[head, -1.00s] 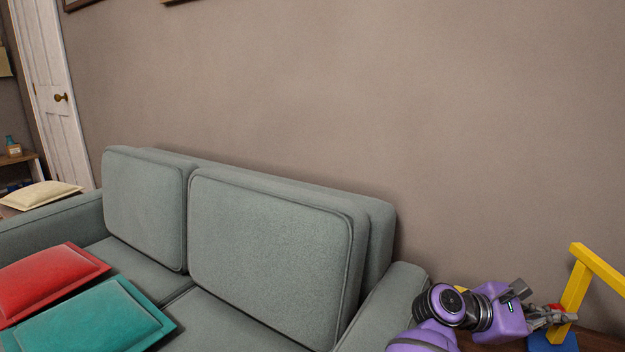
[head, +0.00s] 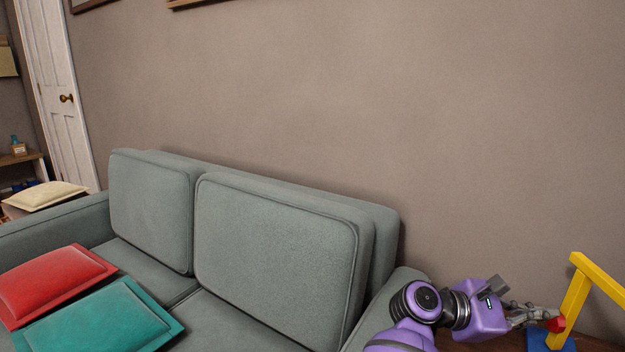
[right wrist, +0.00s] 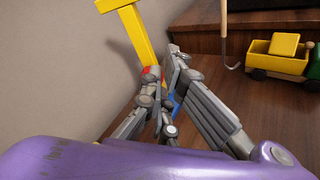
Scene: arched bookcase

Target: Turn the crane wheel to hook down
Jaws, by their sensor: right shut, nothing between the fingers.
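The toy crane has a yellow post and boom (head: 575,290) above a blue base (head: 537,339), at the lower right of the head view. Its red wheel (head: 557,325) is on the near left side of the post, and a bit of red (right wrist: 152,72) shows behind the fingers in the right wrist view. My right gripper (head: 541,318) is shut and empty, its fingertips (right wrist: 168,68) at or very near the wheel; whether they touch it I cannot tell. My left gripper is out of view.
A yellow and green toy truck (right wrist: 278,62) stands on the wooden top (right wrist: 240,105), right of the crane. The wall is close behind. A grey sofa (head: 280,250) with a red cushion (head: 55,283) and a teal cushion (head: 105,320) fills the left of the head view.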

